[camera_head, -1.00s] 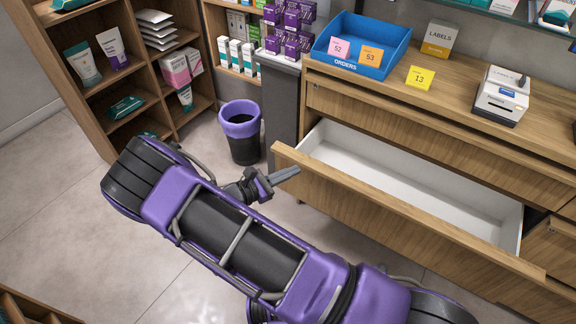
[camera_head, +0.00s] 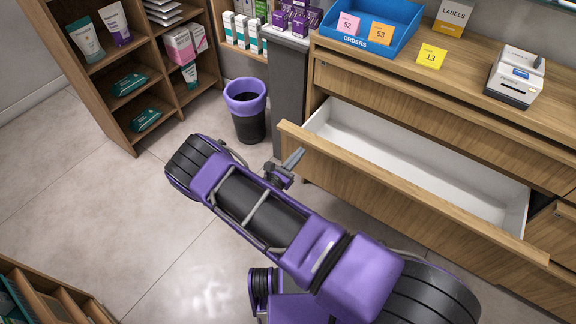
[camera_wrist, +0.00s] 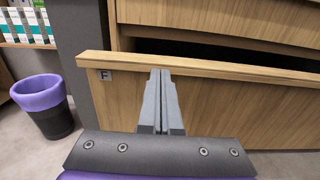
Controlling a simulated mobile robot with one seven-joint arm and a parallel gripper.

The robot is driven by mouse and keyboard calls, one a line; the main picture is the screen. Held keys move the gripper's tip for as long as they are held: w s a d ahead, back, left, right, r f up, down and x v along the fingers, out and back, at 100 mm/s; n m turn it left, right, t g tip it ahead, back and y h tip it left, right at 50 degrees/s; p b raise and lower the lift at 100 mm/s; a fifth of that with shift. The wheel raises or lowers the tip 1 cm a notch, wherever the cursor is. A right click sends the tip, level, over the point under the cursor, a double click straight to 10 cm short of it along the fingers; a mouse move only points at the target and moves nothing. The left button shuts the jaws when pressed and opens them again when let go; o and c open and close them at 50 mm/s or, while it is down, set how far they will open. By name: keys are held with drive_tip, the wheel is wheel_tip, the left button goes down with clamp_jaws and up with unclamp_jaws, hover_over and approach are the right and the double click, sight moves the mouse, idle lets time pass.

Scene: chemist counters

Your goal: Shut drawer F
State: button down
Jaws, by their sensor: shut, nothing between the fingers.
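Drawer F (camera_head: 365,190) is a wide wooden drawer with a white interior, pulled well out of the counter and empty. Its front (camera_wrist: 215,105) fills much of the wrist view, with a small F label (camera_wrist: 105,75) near its upper left corner. My gripper (camera_head: 298,156) is shut and empty, in front of the left part of the drawer front. In the wrist view its fingertips (camera_wrist: 160,72) reach about the height of the top edge, right of the label. I cannot tell whether they touch the wood.
A purple-rimmed bin (camera_head: 246,112) stands left of the drawer beside a grey post (camera_head: 288,95). A blue orders tray (camera_head: 365,45) and a white label printer (camera_head: 514,78) are on the counter. Another drawer (camera_head: 556,232) stands at the right. The floor at left is clear.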

sight(309, 142)
drive_tip(key=shift+x, duration=1.6)
